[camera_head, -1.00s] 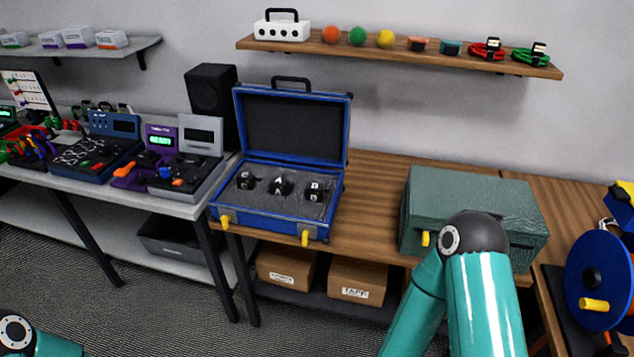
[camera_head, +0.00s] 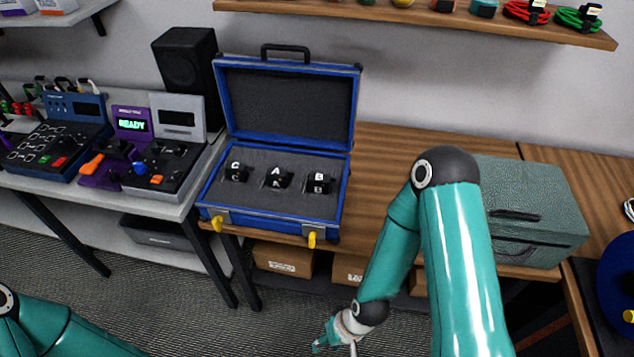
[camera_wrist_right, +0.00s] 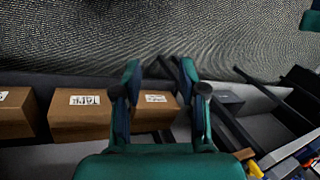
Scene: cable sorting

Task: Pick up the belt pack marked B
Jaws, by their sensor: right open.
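The belt pack marked B (camera_head: 319,183) is a small black pack with white lettering. It sits in the grey foam of the open blue case (camera_head: 212,197), at the right end of a row. Packs marked A (camera_head: 277,178) and C (camera_head: 236,173) sit to its left. My right gripper (camera_head: 335,345) is low at the bottom of the head view, in front of the bench and below the case. In the right wrist view my right gripper (camera_wrist_right: 163,85) shows two spread fingers with nothing between them. My left gripper is out of frame; only part of that arm shows at bottom left.
A closed grey-green case (camera_head: 535,215) stands right of the blue case, behind my right arm. Cardboard boxes (camera_wrist_right: 80,115) sit on the shelf below. Devices (camera_head: 165,150) and a black speaker (camera_head: 186,72) stand to the left. Bare wood lies between the cases.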

